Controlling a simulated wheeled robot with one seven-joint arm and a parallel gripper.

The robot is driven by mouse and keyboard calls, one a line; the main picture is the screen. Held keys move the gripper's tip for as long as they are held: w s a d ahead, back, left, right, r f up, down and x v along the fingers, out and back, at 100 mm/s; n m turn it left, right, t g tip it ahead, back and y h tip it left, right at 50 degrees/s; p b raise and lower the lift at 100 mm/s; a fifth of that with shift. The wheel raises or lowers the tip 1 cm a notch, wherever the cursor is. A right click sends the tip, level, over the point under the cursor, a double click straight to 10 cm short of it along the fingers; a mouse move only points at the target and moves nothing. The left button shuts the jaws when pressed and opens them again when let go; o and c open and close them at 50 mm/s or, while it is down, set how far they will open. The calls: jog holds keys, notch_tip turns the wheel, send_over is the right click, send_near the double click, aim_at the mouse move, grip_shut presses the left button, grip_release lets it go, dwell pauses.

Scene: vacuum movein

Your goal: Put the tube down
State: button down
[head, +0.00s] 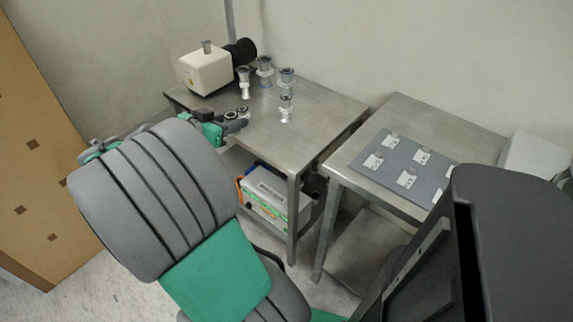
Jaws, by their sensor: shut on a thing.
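My gripper (233,123) is at the left front part of the left steel table (310,130), low over its top and partly hidden by my arm. It is shut on a small metal tube (242,111) with dark ring-like ends, seen only in part. I cannot tell whether the tube touches the table. Several similar flanged metal fittings stand upright behind and to the right of my gripper: one (244,84), one farther back (265,69), one to the right (287,76) and one nearer the front (286,106).
A white instrument box (207,72) with a black cylinder (240,51) stands at the table's back left. A second steel table (433,118) holds a grey mat (387,164) with several small labelled pieces. The left table's right side is clear. A box (268,192) sits below.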

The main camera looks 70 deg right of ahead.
jog(key=s+d+f+m+g, duration=0.2)
jog(key=s, duration=0.3)
jog(key=b, duration=0.3)
send_over(294, 151)
jog(key=shift+y, duration=0.3)
notch_tip(294, 151, down, 9)
jog(key=shift+a+r, duration=0.1)
jog(key=shift+r, duration=0.05)
jog(key=shift+f+b, duration=0.55)
jog(key=shift+f, duration=1.2)
jog(key=c, duration=0.9)
grip_release()
jog(key=shift+c, duration=0.2)
jog(key=shift+r, duration=0.1)
